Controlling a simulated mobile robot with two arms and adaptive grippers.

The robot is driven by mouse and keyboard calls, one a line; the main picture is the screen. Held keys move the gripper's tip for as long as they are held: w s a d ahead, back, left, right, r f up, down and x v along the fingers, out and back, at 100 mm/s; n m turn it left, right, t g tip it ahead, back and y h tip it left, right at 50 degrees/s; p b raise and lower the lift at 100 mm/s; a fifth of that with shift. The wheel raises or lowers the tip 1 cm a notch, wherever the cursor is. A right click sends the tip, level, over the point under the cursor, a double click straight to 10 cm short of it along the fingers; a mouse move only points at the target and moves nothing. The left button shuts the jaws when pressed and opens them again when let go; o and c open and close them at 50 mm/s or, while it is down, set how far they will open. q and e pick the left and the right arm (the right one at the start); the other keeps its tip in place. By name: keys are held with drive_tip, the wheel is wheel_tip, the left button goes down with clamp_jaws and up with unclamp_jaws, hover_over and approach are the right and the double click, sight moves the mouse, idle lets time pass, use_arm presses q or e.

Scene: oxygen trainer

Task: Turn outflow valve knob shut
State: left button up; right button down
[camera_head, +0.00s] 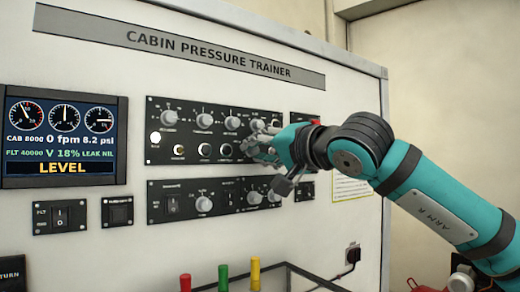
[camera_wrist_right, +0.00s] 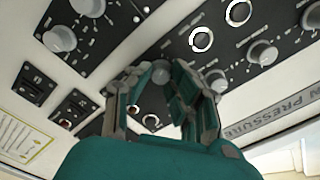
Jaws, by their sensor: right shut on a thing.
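My right gripper (camera_head: 262,143) reaches from the right to the right part of the upper black control panel (camera_head: 192,134). In the right wrist view its two fingers (camera_wrist_right: 160,85) are closed around a round grey knob (camera_wrist_right: 161,72). The gripper hides this knob in the head view. The label is too small to read, so I cannot confirm that it is the outflow valve knob. The display (camera_head: 64,136) reads 0 fpm, 8.2 psi, V 18%, LEAK NIL and LEVEL. My left gripper is out of view.
Several other knobs sit close by, including one right beside the fingers (camera_wrist_right: 215,80). A lower panel (camera_head: 172,201) is just below the gripper. Red (camera_head: 185,283), green (camera_head: 223,277) and yellow (camera_head: 255,273) upright posts stand in front. The wall between display and panels is bare.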

drive_tip(key=shift+n, duration=0.3)
drive_tip(key=c, duration=1.2)
unclamp_jaws()
drive_tip(key=v, duration=1.2)
